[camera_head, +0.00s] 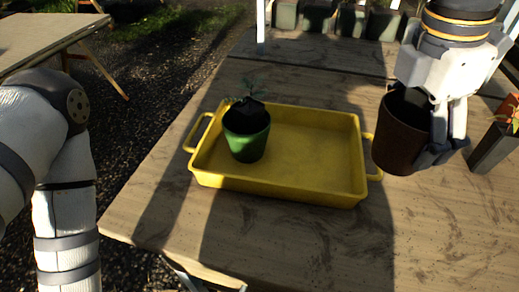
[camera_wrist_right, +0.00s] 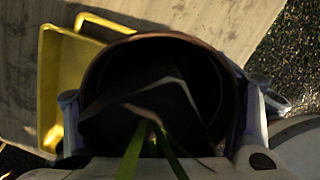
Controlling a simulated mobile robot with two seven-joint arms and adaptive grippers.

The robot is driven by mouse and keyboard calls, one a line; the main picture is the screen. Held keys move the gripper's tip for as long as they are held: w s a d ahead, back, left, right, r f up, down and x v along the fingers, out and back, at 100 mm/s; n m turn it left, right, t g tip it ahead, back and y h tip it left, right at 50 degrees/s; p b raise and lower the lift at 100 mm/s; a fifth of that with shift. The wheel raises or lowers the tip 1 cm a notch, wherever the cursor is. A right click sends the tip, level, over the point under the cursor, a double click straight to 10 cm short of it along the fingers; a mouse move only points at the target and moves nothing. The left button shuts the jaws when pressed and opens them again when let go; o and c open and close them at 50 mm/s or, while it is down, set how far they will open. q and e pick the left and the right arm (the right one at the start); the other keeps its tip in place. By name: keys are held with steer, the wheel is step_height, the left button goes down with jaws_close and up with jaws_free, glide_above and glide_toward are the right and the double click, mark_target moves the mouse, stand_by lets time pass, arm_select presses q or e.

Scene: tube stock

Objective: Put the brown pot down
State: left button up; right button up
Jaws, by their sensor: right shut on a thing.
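The brown pot (camera_head: 397,140) is at the right of the head view, to the right of the yellow tray. My right gripper (camera_head: 440,152) is shut on it, with fingers at its side. I cannot tell for sure whether its base is clear of the table. In the right wrist view the pot (camera_wrist_right: 105,63) is seen from above, its round rim between the fingers of my right gripper (camera_wrist_right: 162,118). Its inside is dark, with an angular dark shape and green leaves in front. My left arm shows at the left; its gripper is out of view.
The yellow tray (camera_head: 300,189) lies on the wooden table (camera_head: 290,245) with a green pot (camera_head: 246,142) and small plant at its left. The tray's middle and right are bare. A grey planter (camera_head: 493,147) stands at the right edge. Several pots line the back.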

steer(key=shift+w+a+f, duration=0.2)
steer(key=shift+a, duration=0.05)
steer(key=shift+w+a+f, duration=0.25)
steer(key=shift+w, duration=0.3)
steer(key=w+a+f, duration=0.2)
steer(key=w, duration=0.1)
steer(key=w+a+f+b, duration=0.1)
steer(key=w+a+f, duration=0.1)
steer(key=w+f, duration=0.1)
steer(key=w+a+f+b, duration=0.1)
steer(key=w+a+f, duration=0.1)
steer(key=w+f, duration=0.1)
steer(key=shift+a+f, duration=0.15)
steer(key=shift+a, duration=0.25)
steer(key=shift+w+a+f, duration=0.15)
steer(key=shift+w+f, duration=0.05)
steer(key=shift+f, duration=0.05)
arm_select(q)
steer(key=shift+g, duration=0.6)
steer(key=shift+s+f, duration=1.35)
steer(key=shift+s, duration=0.2)
arm_select(e)
steer(key=shift+w+a+f, duration=0.1)
steer(key=shift+w+f, duration=0.05)
steer(key=shift+f, duration=1.5)
steer(key=shift+f, duration=0.1)
steer(key=o, duration=1.2)
